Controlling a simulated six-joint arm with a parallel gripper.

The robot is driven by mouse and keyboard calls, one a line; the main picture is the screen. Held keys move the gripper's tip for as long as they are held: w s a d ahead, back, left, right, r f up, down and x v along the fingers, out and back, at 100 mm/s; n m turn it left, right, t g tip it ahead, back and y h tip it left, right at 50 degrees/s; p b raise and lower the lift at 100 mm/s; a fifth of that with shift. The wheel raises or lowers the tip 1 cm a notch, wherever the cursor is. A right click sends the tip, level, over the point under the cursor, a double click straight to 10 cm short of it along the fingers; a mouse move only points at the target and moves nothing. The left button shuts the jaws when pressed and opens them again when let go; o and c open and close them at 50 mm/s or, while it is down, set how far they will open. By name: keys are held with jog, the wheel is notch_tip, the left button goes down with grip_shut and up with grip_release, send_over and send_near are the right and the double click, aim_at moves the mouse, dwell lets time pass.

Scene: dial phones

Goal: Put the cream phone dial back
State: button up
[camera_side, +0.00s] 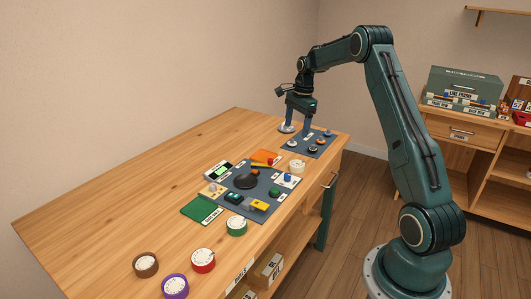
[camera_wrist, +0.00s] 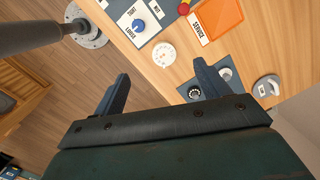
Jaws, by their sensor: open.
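The cream phone dial (camera_side: 297,166) lies on the bare wood beside the right corner of the middle dark mat (camera_side: 257,205), in the side view. It also shows in the wrist view as a pale disc with a ring of marks (camera_wrist: 164,54), lying flat and apart from my gripper. My gripper (camera_side: 298,127) is open and empty, raised over the far end of the bench near the back mat (camera_side: 322,148). In the wrist view its fingertips (camera_wrist: 162,73) are wide apart, with the dial below and beyond them.
Brown (camera_side: 146,264), purple (camera_side: 175,287), red (camera_side: 203,260) and green (camera_side: 237,225) dials lie along the near bench. A blue knob on a white plate (camera_wrist: 137,25) and an orange tray (camera_wrist: 218,18) are close to the cream dial. Bare wood is at the left.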

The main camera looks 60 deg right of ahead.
jog(key=s+a+r+n+t, duration=0.1)
jog(key=s+a+r+n, duration=0.1)
jog(key=a+r+n, duration=0.45)
jog(key=s+a+r+n+h, duration=0.15)
jog(key=a+r, duration=0.25)
jog(key=a, duration=0.5)
jog(key=s+a+r+n+t+y, duration=0.1)
jog(key=s+a+r+n, duration=0.2)
jog(key=a+r, duration=0.3)
jog(key=s+a+f+n+t, duration=0.1)
jog(key=s+a+n, duration=0.5)
jog(key=s, duration=0.3)
jog(key=s+a+f+n+t, duration=0.1)
jog(key=s+a+n, duration=0.4)
jog(key=s+a, duration=0.3)
jog(key=shift+s+a+f+n+t, duration=0.15)
jog(key=shift+s+f+n+t, duration=0.2)
jog(key=shift+s, duration=0.9)
